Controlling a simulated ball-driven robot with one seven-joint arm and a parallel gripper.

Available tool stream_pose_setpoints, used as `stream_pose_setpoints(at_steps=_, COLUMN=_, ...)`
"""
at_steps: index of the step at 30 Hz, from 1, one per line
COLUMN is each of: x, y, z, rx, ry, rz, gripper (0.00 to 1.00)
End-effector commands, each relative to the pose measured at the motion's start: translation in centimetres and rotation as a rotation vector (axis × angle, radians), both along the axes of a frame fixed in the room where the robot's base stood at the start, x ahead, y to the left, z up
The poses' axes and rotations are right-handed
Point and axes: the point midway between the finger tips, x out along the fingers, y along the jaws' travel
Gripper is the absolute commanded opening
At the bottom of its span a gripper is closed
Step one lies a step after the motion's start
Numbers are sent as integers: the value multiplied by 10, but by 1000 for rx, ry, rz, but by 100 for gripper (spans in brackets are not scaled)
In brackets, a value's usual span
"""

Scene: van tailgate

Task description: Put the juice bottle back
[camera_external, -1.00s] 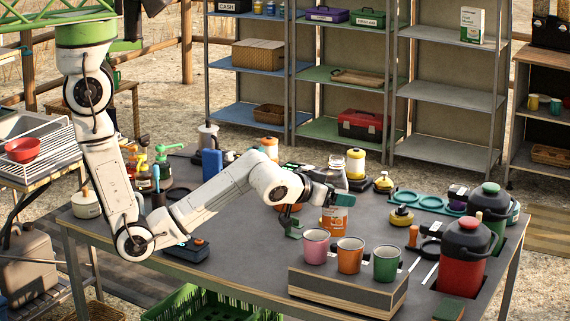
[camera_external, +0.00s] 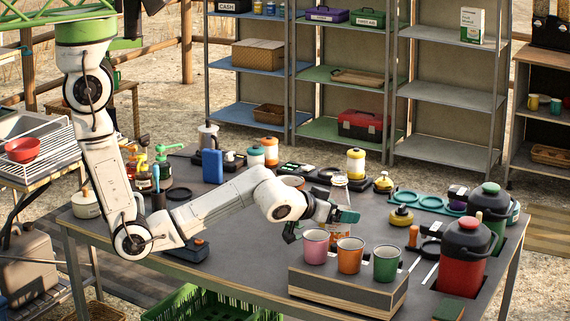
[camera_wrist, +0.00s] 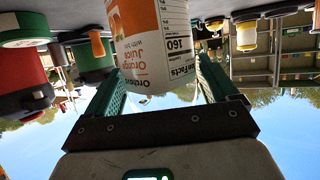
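The juice bottle (camera_external: 340,190) has a clear upper part and a white and orange label. It stands about upright behind the cups, which hide its base; I cannot tell whether it touches the table. My gripper (camera_external: 338,216) reaches it from the left, with its teal fingers around the bottle. In the wrist view, which is upside down, the bottle (camera_wrist: 150,45) fills the space between the two green fingertips (camera_wrist: 158,75). The gripper is shut on it.
Pink (camera_external: 315,246), orange (camera_external: 350,255) and green (camera_external: 386,263) cups stand on a box (camera_external: 345,290) close in front of the bottle. A red jug (camera_external: 464,255) is at the right. Some bare table lies left of the gripper.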

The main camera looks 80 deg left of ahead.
Motion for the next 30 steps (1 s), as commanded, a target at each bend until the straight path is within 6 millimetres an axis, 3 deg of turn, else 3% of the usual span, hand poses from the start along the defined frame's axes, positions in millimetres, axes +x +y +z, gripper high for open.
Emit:
stream_pose_setpoints(at_steps=4, x=0, y=0, z=0, rx=0, ry=0, rz=0, gripper=100)
stream_pose_setpoints(at_steps=14, x=-3, y=-1, z=4, rx=0, ry=0, rz=-1, gripper=100)
stream_pose_setpoints(at_steps=30, x=-84, y=-35, z=40, rx=0, ry=-1, rz=-1, gripper=100)
